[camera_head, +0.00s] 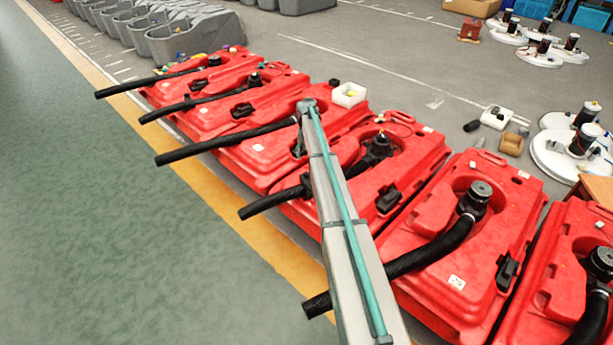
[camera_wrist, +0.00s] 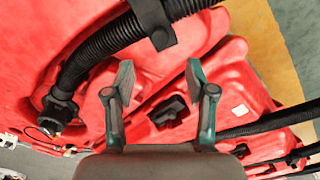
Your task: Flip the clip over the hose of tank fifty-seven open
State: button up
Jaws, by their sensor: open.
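Red tanks with black hoses stand in a row; I cannot read the number fifty-seven on any label. In the wrist view a black hose (camera_wrist: 100,42) crosses a red tank (camera_wrist: 25,55) from its cap fitting (camera_wrist: 57,118). A dark clip (camera_wrist: 156,28) wraps over this hose at the top. My gripper (camera_wrist: 159,77) is open and empty, its two fingers apart below the clip and not touching it. In the head view this appears to be the tank (camera_head: 415,165) right of my arm, its hose (camera_head: 270,202) partly hidden behind my arm.
A neighbouring tank (camera_wrist: 215,80) with a black recessed piece (camera_wrist: 168,111) lies beyond my fingers. Another hose-bearing tank (camera_head: 470,255) stands to the right in the head view. A white box (camera_head: 349,95) sits behind the row. The green floor (camera_head: 130,240) at left is clear.

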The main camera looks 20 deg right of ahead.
aim_at(307, 173)
jog(key=f, duration=0.7)
jog(key=f+b, duration=0.1)
jog(key=f, duration=0.2)
jog(key=shift+w+d+f, duration=0.1)
jog(key=shift+w+f, duration=0.1)
jog(key=shift+w, duration=0.05)
grip_shut()
